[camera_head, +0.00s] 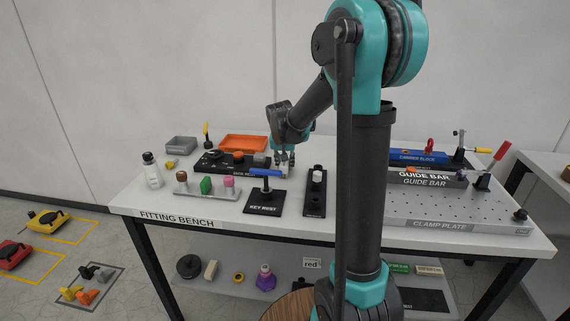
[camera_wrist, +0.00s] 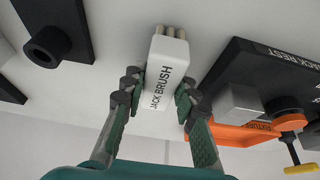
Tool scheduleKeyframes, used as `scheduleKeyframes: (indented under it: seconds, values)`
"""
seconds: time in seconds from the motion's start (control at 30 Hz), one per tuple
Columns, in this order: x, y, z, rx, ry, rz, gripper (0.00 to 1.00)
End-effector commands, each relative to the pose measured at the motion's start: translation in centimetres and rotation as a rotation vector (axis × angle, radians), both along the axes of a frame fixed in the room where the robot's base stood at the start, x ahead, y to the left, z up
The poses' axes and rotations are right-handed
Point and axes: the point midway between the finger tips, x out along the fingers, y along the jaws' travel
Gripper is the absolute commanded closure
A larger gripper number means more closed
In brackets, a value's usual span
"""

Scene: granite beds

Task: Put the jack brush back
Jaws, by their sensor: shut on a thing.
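The jack brush (camera_wrist: 168,68) is a white block with its name in dark letters and several pale pegs at its far end, in the wrist view. My gripper (camera_wrist: 160,92) is shut on it, with fingers on both sides. In the head view my gripper (camera_head: 284,161) is over the back middle of the fitting bench; I cannot make out the brush there. The black jack rest (camera_head: 205,168) lies just left of my gripper. In the wrist view the jack rest (camera_wrist: 245,62) is to the right, apart from the brush, with a grey metal block (camera_wrist: 240,104) on it.
The key rest (camera_head: 265,204) with a blue-handled key stands in front of my gripper. A black strip (camera_head: 316,205) with a white-topped peg is beside it. An orange tray (camera_head: 244,138) lies behind the jack rest. The clamp plate (camera_head: 450,208) fills the bench's right.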

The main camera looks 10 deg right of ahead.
Motion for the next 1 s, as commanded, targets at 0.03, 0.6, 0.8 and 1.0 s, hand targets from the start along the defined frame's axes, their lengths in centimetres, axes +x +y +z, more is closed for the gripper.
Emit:
scheduleKeyframes:
  seconds: [0.03, 0.6, 0.8, 1.0]
  values:
    - [0.0, 0.0, 0.0, 0.0, 0.0, 0.0, 0.98]
    - [0.0, 0.0, -0.2, 0.0, 0.0, 0.0, 0.51]
    - [0.0, 0.0, -0.1, 0.0, 0.0, 0.0, 0.51]
    - [-0.7, 0.2, 1.6, 0.0, 0.0, 0.001, 0.51]
